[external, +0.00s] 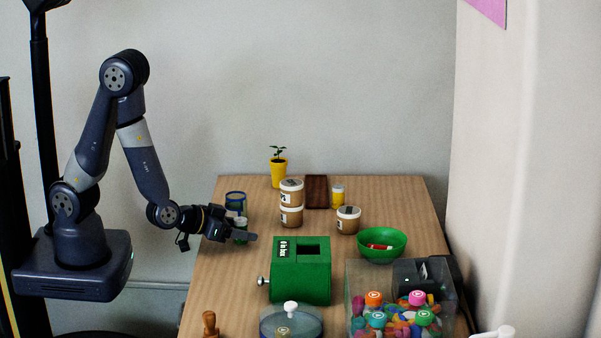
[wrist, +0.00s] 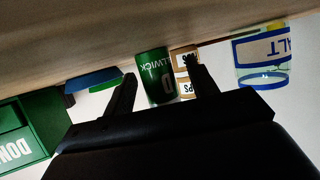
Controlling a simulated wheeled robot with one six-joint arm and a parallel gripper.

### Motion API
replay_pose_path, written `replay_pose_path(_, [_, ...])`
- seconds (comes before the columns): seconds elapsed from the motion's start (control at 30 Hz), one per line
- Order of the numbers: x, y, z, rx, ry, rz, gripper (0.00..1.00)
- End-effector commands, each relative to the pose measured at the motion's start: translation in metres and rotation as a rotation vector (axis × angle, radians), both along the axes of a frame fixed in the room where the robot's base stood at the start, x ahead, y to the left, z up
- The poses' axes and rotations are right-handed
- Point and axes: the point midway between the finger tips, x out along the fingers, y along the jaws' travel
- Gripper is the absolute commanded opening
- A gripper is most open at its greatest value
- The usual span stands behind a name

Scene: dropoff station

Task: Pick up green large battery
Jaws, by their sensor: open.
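The green large battery (wrist: 154,78) shows in the wrist view as a green cylinder with white lettering. It appears between the two fingers of my gripper (wrist: 159,70), with a visible gap on its right side; contact on the left is unclear. In the external view the battery (external: 240,226) is partly hidden by my gripper (external: 244,236), which is low over the left part of the table. My gripper is open, its fingers reaching toward the right.
A blue-banded clear jar (external: 235,199) stands just behind the battery. Lidded tubs (external: 291,216) stand to the right on the wooden table (external: 400,190). A green box (external: 301,285) with a slot stands in front. A green bowl (external: 382,254) is farther right.

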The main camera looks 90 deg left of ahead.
Motion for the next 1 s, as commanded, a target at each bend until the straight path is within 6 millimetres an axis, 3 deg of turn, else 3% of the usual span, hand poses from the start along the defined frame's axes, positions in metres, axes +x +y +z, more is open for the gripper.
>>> replay_pose_path(0.13, [0.0132, 0.0065, -0.0068, 0.0, 0.001, 0.0, 0.55])
replay_pose_path(0.4, [0.0153, 0.0071, -0.0072, -0.001, 0.001, -0.002, 0.55])
replay_pose_path(1.0, [0.0151, 0.007, -0.0069, -0.001, 0.001, -0.001, 0.06])
